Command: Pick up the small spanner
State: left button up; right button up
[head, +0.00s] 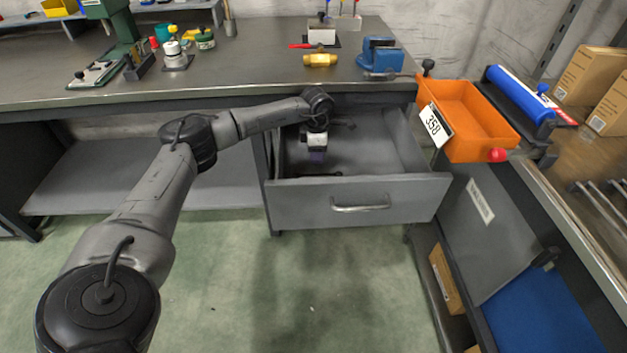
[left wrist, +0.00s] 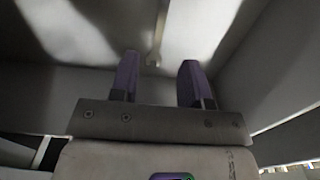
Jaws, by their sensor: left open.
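A thin, light-coloured spanner (left wrist: 159,30) lies on the drawer floor in the left wrist view. It runs lengthwise away from me, its near end in line with the gap between my fingers. My left gripper (left wrist: 159,68) is open, with its two purple fingers apart and nothing held between them. In the head view my left gripper (head: 317,156) points down inside the open grey drawer (head: 360,202), near its left side. The spanner cannot be made out in the head view. My right gripper is not in view.
The drawer walls and front panel surround my left gripper. The workbench (head: 250,75) stands above, with a blue vise (head: 381,55) and a yellow object (head: 320,60) near its edge. An orange bin (head: 465,115) is to the right. The drawer's right part looks mostly clear.

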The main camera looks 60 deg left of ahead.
aim_at(315, 175)
pick_arm(q)
notch_tip(315, 175, down, 3)
jog(key=shift+b, duration=0.45)
jog(key=f+b, duration=0.4)
jog(key=f, duration=0.1)
jog(key=shift+s+f+b, duration=0.1)
jog(key=shift+s+b, duration=0.15)
jog(key=shift+b, duration=0.05)
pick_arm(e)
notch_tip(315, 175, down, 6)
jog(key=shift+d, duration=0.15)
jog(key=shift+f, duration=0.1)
pick_arm(q)
jog(key=shift+c, duration=0.5)
grip_shut()
